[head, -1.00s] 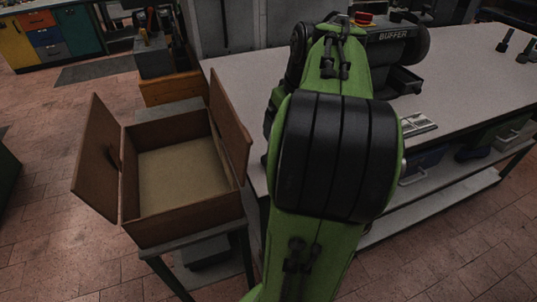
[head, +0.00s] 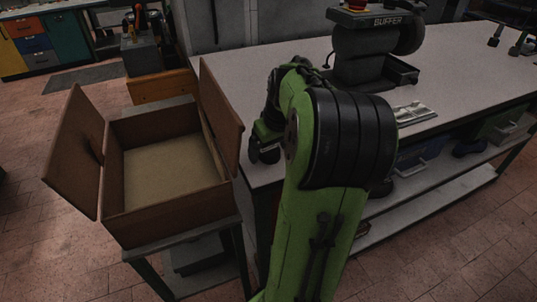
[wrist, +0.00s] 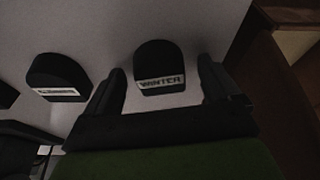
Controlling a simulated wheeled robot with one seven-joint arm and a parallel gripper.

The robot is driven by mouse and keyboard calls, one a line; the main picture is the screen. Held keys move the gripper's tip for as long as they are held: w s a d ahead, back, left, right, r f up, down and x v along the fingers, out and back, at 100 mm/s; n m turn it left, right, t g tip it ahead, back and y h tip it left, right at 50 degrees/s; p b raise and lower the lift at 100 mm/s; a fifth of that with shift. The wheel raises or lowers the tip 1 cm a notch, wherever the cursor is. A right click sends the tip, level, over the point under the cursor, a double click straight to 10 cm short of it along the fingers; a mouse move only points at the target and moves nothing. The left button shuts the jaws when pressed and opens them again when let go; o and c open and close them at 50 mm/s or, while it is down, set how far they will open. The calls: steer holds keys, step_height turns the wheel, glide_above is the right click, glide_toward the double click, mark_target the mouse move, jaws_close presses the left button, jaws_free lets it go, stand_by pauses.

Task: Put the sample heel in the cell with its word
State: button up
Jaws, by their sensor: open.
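In the wrist view a black rounded heel (wrist: 158,62) bears a pale label reading WINTER. It lies on the grey bench top, beyond and between my fingertips. My gripper (wrist: 160,72) is open, with one dark finger on each side of the heel's near end; I cannot tell whether either touches it. A second black heel (wrist: 56,76) to the left has a pale label that I cannot read clearly. In the head view my gripper (head: 263,146) is low at the left end of the bench, and the heels are hidden behind my arm. No cell with a readable word shows.
An open brown box (head: 113,172) stands on a small stand left of the bench (head: 470,66), its flaps raised near my gripper. A buffer machine (head: 372,45) and a flat silvery plate or tray (head: 413,113) are on the bench. Another dark object (wrist: 6,95) shows at the wrist view's left edge.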

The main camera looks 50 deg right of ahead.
steer(key=shift+r, duration=0.1)
steer(key=c, duration=1.3)
